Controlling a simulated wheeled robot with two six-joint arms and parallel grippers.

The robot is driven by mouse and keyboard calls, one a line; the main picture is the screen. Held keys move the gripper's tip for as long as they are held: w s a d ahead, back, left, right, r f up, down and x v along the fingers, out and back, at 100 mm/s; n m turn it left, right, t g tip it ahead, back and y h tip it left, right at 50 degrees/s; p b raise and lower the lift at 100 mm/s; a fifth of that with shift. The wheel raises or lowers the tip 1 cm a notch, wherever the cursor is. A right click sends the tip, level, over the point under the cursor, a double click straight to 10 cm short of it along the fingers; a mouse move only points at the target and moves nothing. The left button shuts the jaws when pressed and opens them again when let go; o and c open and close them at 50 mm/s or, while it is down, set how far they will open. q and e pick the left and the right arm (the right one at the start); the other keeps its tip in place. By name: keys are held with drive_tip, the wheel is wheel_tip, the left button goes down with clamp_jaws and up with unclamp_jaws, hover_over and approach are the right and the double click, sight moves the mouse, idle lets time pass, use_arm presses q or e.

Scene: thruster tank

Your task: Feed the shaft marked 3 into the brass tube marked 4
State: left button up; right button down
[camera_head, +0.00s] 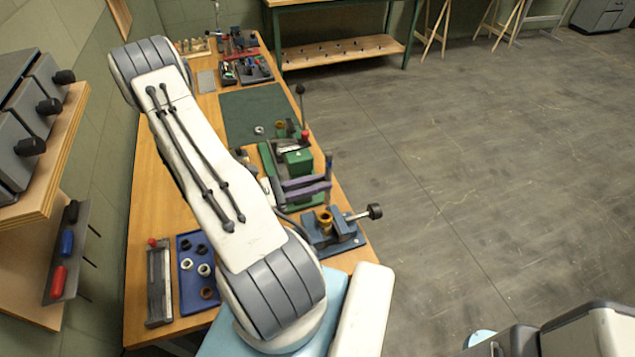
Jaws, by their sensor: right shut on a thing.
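My right gripper (323,187) reaches from the white and grey arm out over the bench's right side. Its purple-grey fingers are shut on a thin, dark upright shaft (328,163), whose top shows above the fingers. The brass tube (325,217) stands upright in a blue vise (335,232) with a black-knobbed handle, close below the gripper in the picture. The shaft's lower end cannot be made out clearly, and a gap to the tube cannot be judged. The marks 3 and 4 are too small to read. My left gripper is not in view.
A green vise-like fixture (298,158) stands just behind the gripper. A blue tray (186,292) with several rings and a grey metal fixture (159,285) lie at the near left. A dark green mat (240,112) farther back is mostly clear. The floor at right is free.

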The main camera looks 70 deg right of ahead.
drive_tip(key=shift+w+f+b, duration=0.1)
drive_tip(key=shift+f+b, duration=3.4)
drive_tip(key=shift+f, duration=0.7)
drive_tip(key=c, duration=0.7)
unclamp_jaws()
drive_tip(key=shift+c, duration=0.2)
drive_tip(key=b+v, duration=0.2)
drive_tip(key=v, duration=0.5)
drive_tip(key=shift+w+a, duration=0.15)
drive_tip(key=shift+w, duration=0.1)
